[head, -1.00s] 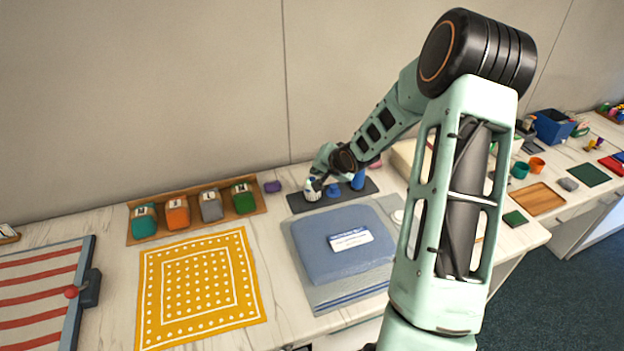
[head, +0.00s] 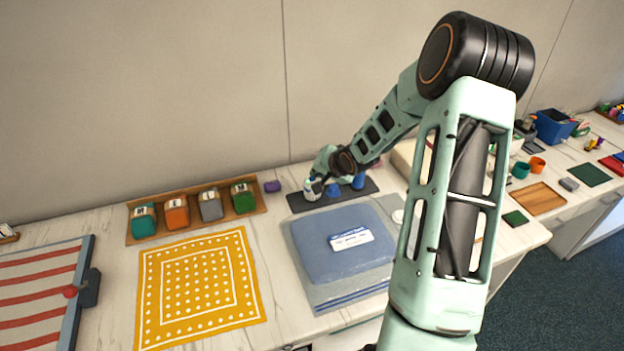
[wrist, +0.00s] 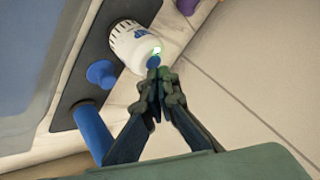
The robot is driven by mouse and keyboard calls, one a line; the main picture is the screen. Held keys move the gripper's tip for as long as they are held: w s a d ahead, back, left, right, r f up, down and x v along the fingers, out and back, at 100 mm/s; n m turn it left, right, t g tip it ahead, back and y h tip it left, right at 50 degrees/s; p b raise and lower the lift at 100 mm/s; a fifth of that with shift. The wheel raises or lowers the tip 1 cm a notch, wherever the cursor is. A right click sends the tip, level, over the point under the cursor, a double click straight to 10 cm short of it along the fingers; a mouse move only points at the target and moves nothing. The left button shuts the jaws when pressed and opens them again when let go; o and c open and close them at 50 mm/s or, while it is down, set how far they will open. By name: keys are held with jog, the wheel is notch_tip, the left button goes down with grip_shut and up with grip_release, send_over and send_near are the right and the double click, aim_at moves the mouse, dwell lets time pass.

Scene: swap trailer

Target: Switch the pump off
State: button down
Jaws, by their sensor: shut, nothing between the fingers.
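The pump (head: 312,189) is a white cylinder with a ribbed dark-and-white end, standing on a dark mat (head: 299,203) at the back of the bench. In the wrist view the white pump (wrist: 138,47) shows a blue mark, a small lit green light (wrist: 157,50) and a small blue part (wrist: 153,62) at its near end. My gripper (wrist: 154,74) is shut and empty, its fingertips right at that blue part. I cannot tell whether they touch it. In the head view the fingers are too small to make out.
A blue knob (wrist: 102,74) and a taller blue cylinder (wrist: 92,132) stand beside the pump on the mat. A rack of colored blocks (head: 211,207) and a small purple object (head: 272,186) are to the left. The wall is close behind.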

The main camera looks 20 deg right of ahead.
jog(key=shift+f, duration=0.2)
dwell(0.3)
jog(key=shift+r, duration=0.1)
jog(key=shift+r+p, duration=0.6)
notch_tip(320, 180, up, 6)
jog(key=p, duration=0.5)
jog(key=shift+p, duration=0.4)
